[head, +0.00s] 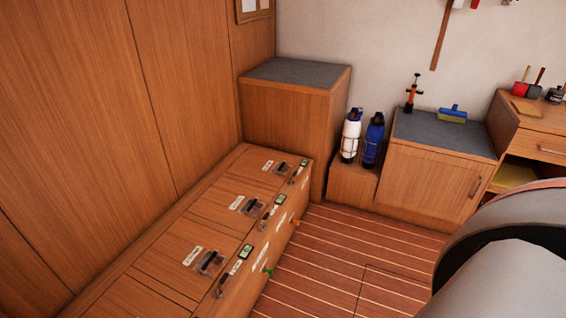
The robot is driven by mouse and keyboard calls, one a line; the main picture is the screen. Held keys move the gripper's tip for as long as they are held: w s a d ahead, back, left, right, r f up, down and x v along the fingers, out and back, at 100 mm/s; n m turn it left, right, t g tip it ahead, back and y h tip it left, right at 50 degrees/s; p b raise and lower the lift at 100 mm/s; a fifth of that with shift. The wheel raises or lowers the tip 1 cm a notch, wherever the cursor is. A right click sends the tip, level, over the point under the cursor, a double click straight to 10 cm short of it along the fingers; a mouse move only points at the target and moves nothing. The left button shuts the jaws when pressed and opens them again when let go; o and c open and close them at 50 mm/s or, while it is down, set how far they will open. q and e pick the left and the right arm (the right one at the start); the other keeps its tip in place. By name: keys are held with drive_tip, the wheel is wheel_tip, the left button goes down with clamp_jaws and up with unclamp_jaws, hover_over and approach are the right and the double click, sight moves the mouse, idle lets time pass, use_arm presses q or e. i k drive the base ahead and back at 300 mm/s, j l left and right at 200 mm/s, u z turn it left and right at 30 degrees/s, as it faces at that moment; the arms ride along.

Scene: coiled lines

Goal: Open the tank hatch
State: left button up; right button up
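A long, low wooden bench (130,292) runs along the left wall. Its top has three lids with labels and dark recessed latches: a near hatch (165,262), a middle hatch (222,208) and a far hatch (262,171). All three lids look flat and closed. Small dark fittings and greenish displays sit along the bench's front edge, close to each lid. A green handle (268,272) and an orange handle (296,222) stick out of the front face. I cannot tell which lid the task means. Neither gripper is in view.
A tall grey-topped cabinet (285,120) stands at the bench's far end. Two bottles, one white (350,138) and one blue (373,142), stand beside a low cabinet (432,180). The striped wooden floor (335,262) is clear. A large grey rounded part fills the lower right.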

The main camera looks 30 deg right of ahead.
sight(270, 168)
drive_tip(key=i+l, duration=0.15)
drive_tip(key=l, duration=0.25)
drive_tip(key=i+l, duration=0.15)
drive_tip(key=l, duration=0.25)
drive_tip(key=i+l, duration=0.15)
drive_tip(key=l, duration=0.25)
drive_tip(key=i+l, duration=0.15)
drive_tip(key=l, duration=0.3)
drive_tip(key=i+l, duration=0.15)
drive_tip(key=l, duration=0.25)
drive_tip(key=i+l, duration=0.15)
drive_tip(key=l, duration=0.25)
drive_tip(key=i+l, duration=0.2)
drive_tip(key=l, duration=0.2)
drive_tip(key=i+l, duration=0.15)
drive_tip(key=l, duration=0.15)
drive_tip(key=i+l, duration=0.2)
drive_tip(key=l, duration=0.15)
drive_tip(key=i+l, duration=0.15)
drive_tip(key=l, duration=0.15)
drive_tip(key=i+l, duration=0.15)
drive_tip(key=i, duration=0.25)
drive_tip(key=l+z, duration=0.05)
